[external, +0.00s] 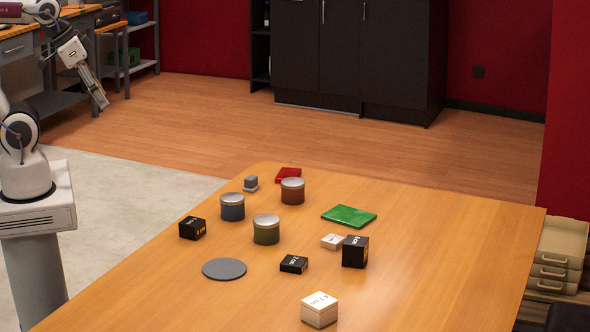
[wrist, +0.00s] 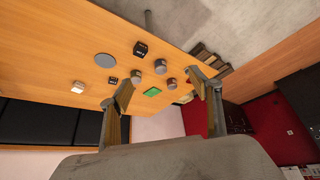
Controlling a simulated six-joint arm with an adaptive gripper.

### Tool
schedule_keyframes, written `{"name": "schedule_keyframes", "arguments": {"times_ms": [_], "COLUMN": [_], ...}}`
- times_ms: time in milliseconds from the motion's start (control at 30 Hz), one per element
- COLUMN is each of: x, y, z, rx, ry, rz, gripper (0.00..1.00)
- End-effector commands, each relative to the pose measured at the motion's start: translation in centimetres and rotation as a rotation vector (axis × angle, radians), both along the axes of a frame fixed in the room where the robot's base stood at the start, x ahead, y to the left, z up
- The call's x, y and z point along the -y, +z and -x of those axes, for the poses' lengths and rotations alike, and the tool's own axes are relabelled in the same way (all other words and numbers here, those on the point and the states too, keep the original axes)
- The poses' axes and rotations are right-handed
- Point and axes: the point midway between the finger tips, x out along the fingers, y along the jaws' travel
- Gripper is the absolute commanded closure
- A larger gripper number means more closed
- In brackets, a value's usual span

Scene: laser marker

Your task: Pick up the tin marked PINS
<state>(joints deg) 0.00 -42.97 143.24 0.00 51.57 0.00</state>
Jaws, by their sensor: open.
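Three round tins with grey lids stand on the wooden table: a blue one (external: 232,208), a green one (external: 266,230) and a brownish-red one (external: 292,192). No lettering can be read on any of them, so I cannot tell which is marked PINS. In the wrist view the blue (wrist: 160,67), green (wrist: 138,77) and brownish-red (wrist: 172,84) tins look small and far off. My gripper (external: 98,92) is high at the upper left, well away from the tins. In the wrist view its fingers (wrist: 160,86) are spread, with nothing held.
The front right of the table is clear.

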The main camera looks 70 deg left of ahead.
Motion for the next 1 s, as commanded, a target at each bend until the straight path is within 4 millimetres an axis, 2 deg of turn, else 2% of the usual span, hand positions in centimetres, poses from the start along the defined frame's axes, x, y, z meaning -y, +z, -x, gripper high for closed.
{"name": "schedule_keyframes", "arguments": {"times_ms": [300,467,667,1000], "x": [0.0,0.0,-0.1,-0.3], "y": [0.0,0.1,0.2,-0.2], "z": [-0.2,-1.3,-4.4,-11.5], "rx": [0.001,0.010,0.039,0.111], "ry": [0.000,0.000,0.002,0.005], "rz": [0.000,-0.001,-0.002,-0.005], "gripper": [0.36,0.36,0.36,0.36]}}
